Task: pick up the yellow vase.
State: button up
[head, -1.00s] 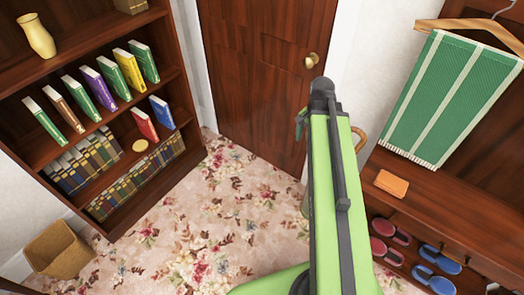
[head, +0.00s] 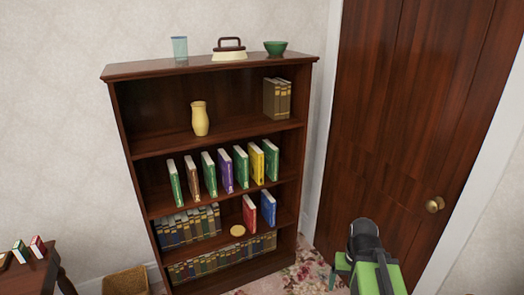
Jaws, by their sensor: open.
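The yellow vase (head: 200,119) stands upright on the upper shelf of the brown bookcase (head: 118,118), left of that shelf's middle. Its full outline shows. My green and black arm is at the lower right of the head view. My gripper (head: 337,273) shows only in part beside the arm, below and right of the bookcase. It is open, well apart from the vase. Most of its jaws are hidden.
Brown books (head: 277,98) stand right of the vase on its shelf. A glass (head: 180,47), a cream object with a dark handle (head: 229,51) and a green bowl (head: 275,47) sit on top. A wooden door (head: 400,130) is at right. A basket (head: 126,281) stands at lower left.

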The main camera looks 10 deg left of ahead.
aim_at(200, 120)
jog(key=z, duration=0.05)
jog(key=i, duration=0.55)
jog(key=u, duration=2.45)
jog(key=i, duration=1)
jog(key=z, duration=0.05)
